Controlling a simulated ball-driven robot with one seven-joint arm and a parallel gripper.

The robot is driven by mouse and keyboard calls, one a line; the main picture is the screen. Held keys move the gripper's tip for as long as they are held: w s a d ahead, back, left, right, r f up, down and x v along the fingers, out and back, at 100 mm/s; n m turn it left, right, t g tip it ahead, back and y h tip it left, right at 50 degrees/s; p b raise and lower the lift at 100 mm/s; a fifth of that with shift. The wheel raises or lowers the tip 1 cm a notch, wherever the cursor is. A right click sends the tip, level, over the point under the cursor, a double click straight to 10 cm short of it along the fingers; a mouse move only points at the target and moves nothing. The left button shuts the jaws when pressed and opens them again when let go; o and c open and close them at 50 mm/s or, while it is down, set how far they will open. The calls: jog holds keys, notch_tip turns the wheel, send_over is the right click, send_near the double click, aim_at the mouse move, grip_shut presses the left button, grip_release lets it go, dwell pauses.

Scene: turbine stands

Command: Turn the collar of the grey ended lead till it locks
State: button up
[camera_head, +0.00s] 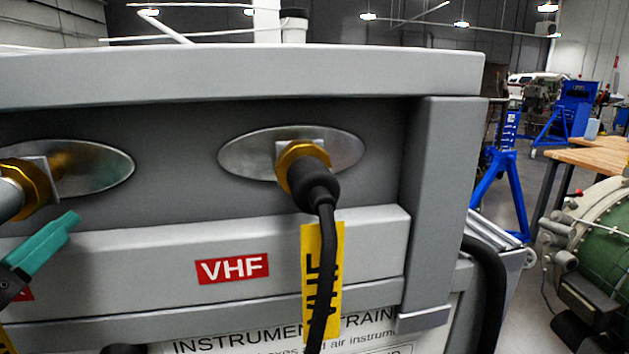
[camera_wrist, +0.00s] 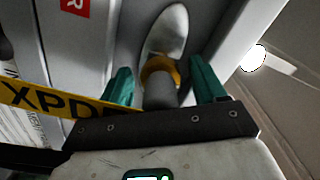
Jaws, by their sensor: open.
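The grey ended lead (camera_head: 9,197) is at the left edge of the head view, its gold collar (camera_head: 27,188) up against a socket on an oval silver plate. In the wrist view the grey end (camera_wrist: 160,93) and the gold collar (camera_wrist: 158,67) lie between my fingers. My gripper (camera_wrist: 163,76) is open, one teal finger on each side, with gaps to the grey end. In the head view only one teal finger of my gripper (camera_head: 48,243) shows, just below and right of the collar.
A black ended lead (camera_head: 315,185) with a gold collar sits in the socket above the VHF label (camera_head: 232,268). A yellow tag (camera_wrist: 50,105) lettered XPD crosses left of my fingers. The case's overhanging top edge (camera_head: 240,75) and right post (camera_head: 440,190) frame the panel.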

jog(key=shift+b, duration=0.3)
jog(key=shift+c, duration=0.5)
jog(key=c, duration=0.7)
jog(key=o, duration=0.8)
